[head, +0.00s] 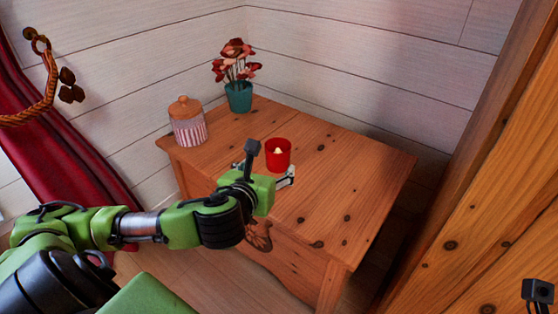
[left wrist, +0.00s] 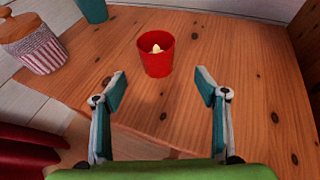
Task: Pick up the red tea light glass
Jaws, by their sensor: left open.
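The red tea light glass (head: 278,154) stands upright on the wooden chest, with a pale candle inside. In the left wrist view the red glass (left wrist: 156,58) is just beyond my fingertips and roughly centred between them. My left gripper (left wrist: 160,90) is open and empty, its two teal-padded fingers spread apart. In the head view my left gripper (head: 266,176) is at the near side of the glass, partly hidden by its own wrist. A small part of my right arm may show at the lower right of the head view; its gripper fingers are not seen.
The wooden chest (head: 335,190) has free room right of the glass. A striped jar (head: 188,126) with a terracotta lid stands at its left, and a teal pot (head: 238,98) with red flowers at the back. A red curtain hangs left; a wooden post (head: 470,150) rises right.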

